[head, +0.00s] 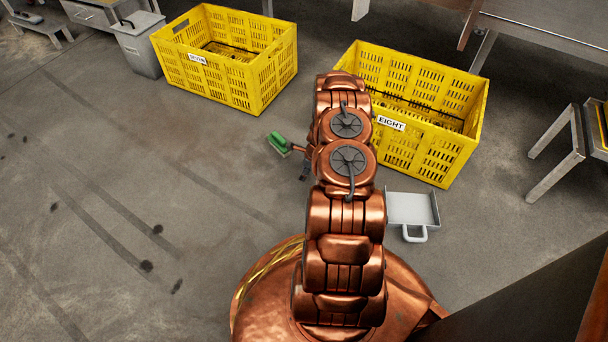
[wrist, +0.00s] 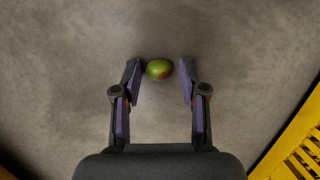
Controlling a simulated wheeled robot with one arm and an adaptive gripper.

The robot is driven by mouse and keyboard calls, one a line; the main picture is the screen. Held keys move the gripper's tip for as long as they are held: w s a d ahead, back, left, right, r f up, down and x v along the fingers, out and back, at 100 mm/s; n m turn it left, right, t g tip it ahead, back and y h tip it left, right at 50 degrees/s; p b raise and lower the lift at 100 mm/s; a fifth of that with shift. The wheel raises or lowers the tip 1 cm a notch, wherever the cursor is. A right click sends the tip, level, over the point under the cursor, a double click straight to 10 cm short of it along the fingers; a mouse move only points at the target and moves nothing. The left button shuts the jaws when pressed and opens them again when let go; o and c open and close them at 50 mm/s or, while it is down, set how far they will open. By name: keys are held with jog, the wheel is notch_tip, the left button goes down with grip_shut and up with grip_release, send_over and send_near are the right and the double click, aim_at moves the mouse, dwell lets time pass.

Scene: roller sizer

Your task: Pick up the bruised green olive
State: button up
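The bruised green olive (wrist: 159,69) lies on the grey floor in the wrist view. It is green with a reddish-brown patch on its lower right. My gripper (wrist: 160,80) is open, with one finger on each side of the olive near the tips. The olive sits closer to the left fingertip, and a gap shows on the right. I cannot tell whether the left finger touches it. In the head view my copper arm covers the place where the olive and most of my gripper would be.
Yellow crates labelled seven (head: 187,78) and eight (head: 423,158) stand on the floor. A green-topped brush (head: 278,143) lies left of my arm. A grey dustpan (head: 411,209) lies to the right. A grey bin (head: 139,46) stands back left. The left floor is mostly clear, with dark spots.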

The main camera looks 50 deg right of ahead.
jog(key=c, duration=0.4)
jog(key=shift+r, duration=0.25)
notch_tip(320, 180, up, 3)
jog(key=shift+r+p, duration=0.1)
jog(key=shift+p, duration=1.15)
jog(key=s+a, duration=0.1)
jog(key=a, duration=0.1)
jog(key=s+a, duration=0.1)
jog(key=a, duration=0.1)
jog(key=s+a+p, duration=0.1)
jog(key=s+a, duration=0.1)
jog(key=shift+a+r, duration=0.3)
jog(key=shift+a, duration=0.1)
jog(key=shift+s+a+r+p, duration=0.1)
jog(key=shift+s+a+p, duration=0.1)
jog(key=shift+s+a, duration=0.75)
jog(key=shift+s+a+r+p, duration=0.15)
jog(key=shift+s+a, duration=0.3)
jog(key=shift+a, duration=0.95)
jog(key=shift+s+a+r+p, duration=0.1)
jog(key=shift+s+a+p, duration=0.1)
jog(key=shift+s+a, duration=0.75)
